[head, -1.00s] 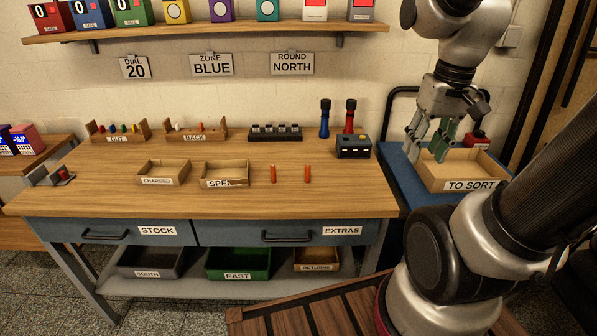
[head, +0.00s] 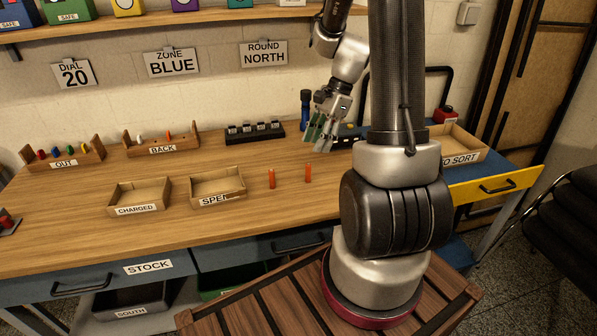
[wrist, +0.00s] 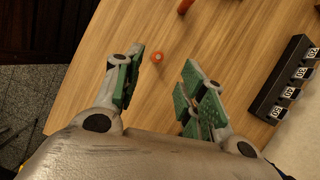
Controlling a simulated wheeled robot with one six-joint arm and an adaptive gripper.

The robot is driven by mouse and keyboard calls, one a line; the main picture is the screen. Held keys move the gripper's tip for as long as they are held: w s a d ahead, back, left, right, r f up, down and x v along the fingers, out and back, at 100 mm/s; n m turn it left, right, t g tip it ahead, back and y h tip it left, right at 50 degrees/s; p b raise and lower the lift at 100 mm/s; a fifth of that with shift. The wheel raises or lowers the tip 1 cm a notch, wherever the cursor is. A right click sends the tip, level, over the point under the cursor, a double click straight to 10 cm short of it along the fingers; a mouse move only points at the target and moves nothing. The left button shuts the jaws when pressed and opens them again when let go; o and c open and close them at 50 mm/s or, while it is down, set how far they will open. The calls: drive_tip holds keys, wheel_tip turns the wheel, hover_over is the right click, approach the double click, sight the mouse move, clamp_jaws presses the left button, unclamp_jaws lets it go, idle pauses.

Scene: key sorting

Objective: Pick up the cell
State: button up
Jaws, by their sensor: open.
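Two orange cells stand upright on the wooden bench, a left one (head: 272,178) and a right one (head: 308,171). My gripper (head: 318,130) is open and empty, above the bench behind the right cell. In the wrist view, its green-padded fingers (wrist: 157,85) are spread apart. One orange cell (wrist: 157,58) shows from above beyond the fingertips, in line with the gap between them. Another orange piece (wrist: 185,6) is cut off at the top edge.
The CHARGED tray (head: 138,208) and a second tray (head: 217,200), its label partly legible, sit left of the cells. A black rack (head: 255,132) stands behind. The TO SORT tray (head: 465,147) is at right, partly behind my arm. Bench around the cells is clear.

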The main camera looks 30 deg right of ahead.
sight(308, 173)
drive_tip(key=shift+m, duration=0.3)
drive_tip(key=x, duration=0.7)
drive_tip(key=shift+s+d+f, duration=0.1)
drive_tip(key=shift+s+f, duration=0.05)
drive_tip(key=shift+f, duration=0.35)
clamp_jaws()
